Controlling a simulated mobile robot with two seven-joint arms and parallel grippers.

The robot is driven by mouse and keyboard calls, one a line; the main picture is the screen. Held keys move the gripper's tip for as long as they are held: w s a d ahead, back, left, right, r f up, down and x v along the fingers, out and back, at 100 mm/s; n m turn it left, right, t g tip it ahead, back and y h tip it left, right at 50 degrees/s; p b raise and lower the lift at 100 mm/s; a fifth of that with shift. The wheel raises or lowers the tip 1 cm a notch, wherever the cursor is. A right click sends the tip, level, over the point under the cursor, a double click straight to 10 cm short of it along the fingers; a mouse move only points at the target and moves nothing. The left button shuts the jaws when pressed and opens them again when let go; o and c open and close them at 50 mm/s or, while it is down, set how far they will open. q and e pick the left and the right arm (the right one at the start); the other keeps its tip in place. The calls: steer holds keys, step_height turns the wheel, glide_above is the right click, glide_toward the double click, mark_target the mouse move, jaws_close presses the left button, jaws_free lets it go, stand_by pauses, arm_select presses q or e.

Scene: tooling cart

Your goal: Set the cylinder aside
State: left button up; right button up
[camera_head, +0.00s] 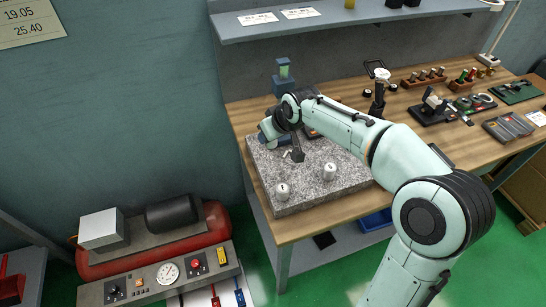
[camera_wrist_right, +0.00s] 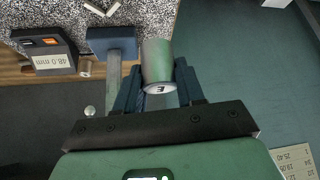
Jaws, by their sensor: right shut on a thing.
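A grey cylinder (camera_wrist_right: 157,62) with a dark "E" on its pale end is between the two fingers of my right gripper (camera_wrist_right: 158,90) in the right wrist view. The fingers are shut on its sides. In the head view my right gripper (camera_head: 271,130) is over the back left of the speckled granite plate (camera_head: 310,188), and the held cylinder cannot be made out there. My left gripper is not in view.
A blue stand (camera_head: 284,85) rises behind the plate; a box reading 48.0 mm (camera_wrist_right: 45,50) shows in the right wrist view. Tools and racks (camera_head: 425,77) fill the bench's right part. A shelf (camera_head: 340,20) overhangs the back. The plate's front is partly clear.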

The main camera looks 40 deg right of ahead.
step_height(320, 180, down, 9)
steer(key=shift+w+r+b, duration=0.1)
steer(key=shift+b, duration=0.25)
steer(key=o, duration=1.1)
steer(key=shift+r, duration=0.1)
steer(key=v, duration=1.2)
